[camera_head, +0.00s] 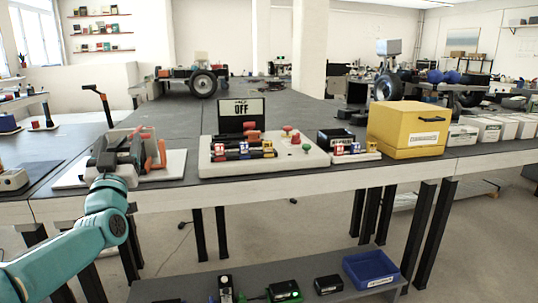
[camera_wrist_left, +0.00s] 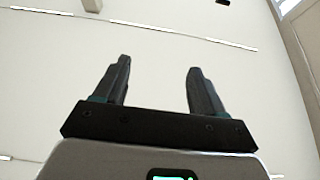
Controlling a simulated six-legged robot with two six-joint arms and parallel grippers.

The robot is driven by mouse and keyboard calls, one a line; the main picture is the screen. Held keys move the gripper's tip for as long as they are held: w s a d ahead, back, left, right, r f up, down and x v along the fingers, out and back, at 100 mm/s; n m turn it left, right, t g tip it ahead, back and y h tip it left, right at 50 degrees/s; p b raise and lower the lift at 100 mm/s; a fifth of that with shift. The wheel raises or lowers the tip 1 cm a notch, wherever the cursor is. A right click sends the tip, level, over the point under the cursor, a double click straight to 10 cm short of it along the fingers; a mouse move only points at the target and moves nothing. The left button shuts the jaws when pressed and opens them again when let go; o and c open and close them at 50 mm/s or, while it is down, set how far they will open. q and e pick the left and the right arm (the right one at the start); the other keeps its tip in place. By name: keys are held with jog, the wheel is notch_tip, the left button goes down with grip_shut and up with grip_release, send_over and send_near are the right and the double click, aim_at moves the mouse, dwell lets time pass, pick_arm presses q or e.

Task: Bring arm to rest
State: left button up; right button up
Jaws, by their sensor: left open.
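My left arm (camera_head: 95,228) is teal and comes in from the lower left of the head view. Its wrist end is in front of the left part of the workbench. The left gripper (camera_wrist_left: 158,72) shows clearly in the left wrist view. Its two dark fingers are spread apart with nothing between them. Behind them is only pale ceiling, so the gripper points upward. In the head view the fingers are hard to tell from the grey and orange items behind the wrist. My right arm and gripper are in neither view.
A lower shelf holds a blue bin (camera_head: 370,270).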

pick_arm(q)
jog(key=w+d+f+m+g+h+p, duration=0.1)
jog(key=d+f+g+h+p, duration=0.15)
jog(key=f+p, duration=0.55)
jog(key=w+d+f+m+g+h+p, duration=0.15)
jog(key=d+f+g+p, duration=0.25)
jog(key=p, duration=0.8)
jog(key=s+d+f+g+h+p, duration=0.2)
jog(key=s+d+f+g+p, duration=0.3)
jog(key=s+f+p, duration=0.3)
jog(key=s+d+f+g+h+p, duration=0.1)
jog(key=s+d+f+g, duration=0.2)
jog(key=s, duration=0.8)
jog(key=s+d+f+n+g+h+p, duration=0.1)
jog(key=s+d+f+g, duration=0.2)
jog(key=s, duration=0.9)
jog(key=s+d+f+n+g+h+p, duration=0.1)
jog(key=s+d+f+g, duration=0.3)
jog(key=s, duration=0.7)
jog(key=shift+s+f+g+p, duration=0.3)
jog(key=shift+g+p, duration=0.1)
jog(key=shift+g, duration=0.25)
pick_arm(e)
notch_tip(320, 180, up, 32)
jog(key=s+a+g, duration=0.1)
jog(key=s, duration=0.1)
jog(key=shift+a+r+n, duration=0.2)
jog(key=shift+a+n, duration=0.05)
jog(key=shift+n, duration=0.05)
